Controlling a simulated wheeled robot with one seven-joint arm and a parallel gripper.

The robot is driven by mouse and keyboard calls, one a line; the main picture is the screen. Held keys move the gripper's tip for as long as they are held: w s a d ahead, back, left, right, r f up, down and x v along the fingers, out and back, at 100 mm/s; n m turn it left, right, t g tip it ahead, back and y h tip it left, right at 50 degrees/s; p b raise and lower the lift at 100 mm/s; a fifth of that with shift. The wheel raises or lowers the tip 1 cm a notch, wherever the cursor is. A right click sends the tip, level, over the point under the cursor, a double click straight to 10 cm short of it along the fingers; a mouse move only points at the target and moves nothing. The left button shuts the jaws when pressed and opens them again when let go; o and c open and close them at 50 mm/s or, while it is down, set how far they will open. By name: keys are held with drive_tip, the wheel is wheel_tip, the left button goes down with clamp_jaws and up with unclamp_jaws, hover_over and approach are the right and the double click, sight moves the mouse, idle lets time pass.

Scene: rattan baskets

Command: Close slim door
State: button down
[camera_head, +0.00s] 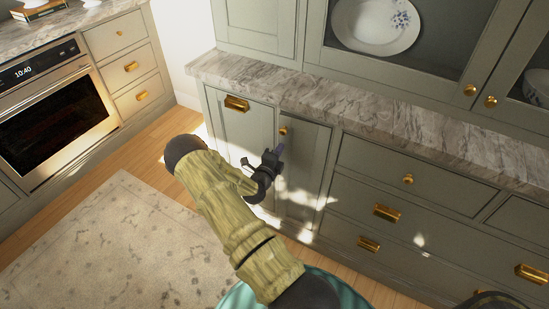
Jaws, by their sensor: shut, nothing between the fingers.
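A slim grey-green cabinet door (311,155) with a small gold knob (283,131) at its upper left sits under the marble counter. It looks nearly in line with the cabinet front; I cannot tell whether it stands slightly ajar. My gripper (278,153) is shut and empty, just below the knob and in front of the door's left edge. I cannot tell whether it touches the door. My arm and gripper hide part of the door's left side and the lower part of the panel beside it.
Left of the slim door is a panel with a gold cup pull (237,103). Drawers (430,175) with gold handles fill the right. The marble counter (400,110) overhangs them. An oven (55,115) stands far left. A rug (110,240) covers open floor.

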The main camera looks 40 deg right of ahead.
drive_tip(key=shift+w+d, duration=0.15)
drive_tip(key=shift+d, duration=0.05)
drive_tip(key=shift+b+x, duration=0.75)
drive_tip(key=shift+x, duration=0.35)
drive_tip(key=shift+w+r, duration=0.1)
drive_tip(key=shift+r, duration=0.1)
drive_tip(key=w+v, duration=0.1)
drive_tip(key=v, duration=1.3)
drive_tip(key=shift+a+f, duration=0.15)
drive_tip(key=shift+a, duration=0.45)
drive_tip(key=shift+w, duration=0.2)
